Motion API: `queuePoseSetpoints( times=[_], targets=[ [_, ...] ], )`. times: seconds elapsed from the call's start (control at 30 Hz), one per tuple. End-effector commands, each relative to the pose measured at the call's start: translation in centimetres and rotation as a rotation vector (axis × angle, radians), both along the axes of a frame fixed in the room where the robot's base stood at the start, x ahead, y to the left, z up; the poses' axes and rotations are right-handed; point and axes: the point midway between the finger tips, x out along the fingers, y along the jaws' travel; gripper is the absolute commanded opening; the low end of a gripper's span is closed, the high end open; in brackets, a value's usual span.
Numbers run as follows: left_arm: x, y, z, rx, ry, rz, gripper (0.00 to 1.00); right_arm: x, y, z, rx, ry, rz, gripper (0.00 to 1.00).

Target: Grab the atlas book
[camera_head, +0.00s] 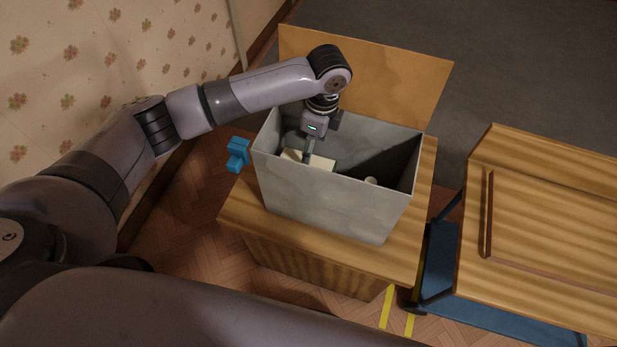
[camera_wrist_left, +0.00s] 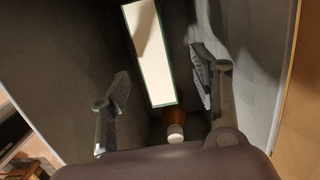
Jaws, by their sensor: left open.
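A grey open box (camera_head: 325,203) stands on a wooden cabinet. My left gripper (camera_head: 309,150) reaches down into it from above. In the left wrist view the left gripper (camera_wrist_left: 161,80) is open, with one finger on each side of a slim book (camera_wrist_left: 150,55). The book shows a pale face with a thin dark green edge; no title shows, so I cannot tell whether it is the atlas. A pale block, likely this book, shows in the head view (camera_head: 322,164). I cannot tell if the fingers touch it. My right gripper is out of view.
A small brown and white item (camera_wrist_left: 175,132) lies in the box near the book. The box walls are close around the gripper. A blue object (camera_head: 238,153) is left of the cabinet (camera_head: 315,266). A wooden desk (camera_head: 555,225) stands at the right, and the patterned wall is at the left.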

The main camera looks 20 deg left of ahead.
Motion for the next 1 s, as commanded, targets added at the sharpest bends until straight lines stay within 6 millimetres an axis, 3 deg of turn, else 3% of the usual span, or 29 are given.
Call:
queuePoseSetpoints(
  times=[0.2,0.53,0.83,1.0],
  targets=[
    [-0.1,0.2,-1.5,0.000,0.000,0.001,0.57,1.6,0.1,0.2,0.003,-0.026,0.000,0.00],
    [-0.8,0.7,-5.8,0.002,0.001,0.002,0.57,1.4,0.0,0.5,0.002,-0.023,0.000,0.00],
    [-0.8,0.7,-6.3,0.001,-0.001,0.000,0.57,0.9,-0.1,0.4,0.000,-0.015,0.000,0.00],
    [-0.8,0.7,-6.3,0.001,-0.001,0.000,0.45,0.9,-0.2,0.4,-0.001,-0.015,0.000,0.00]
  ],
)
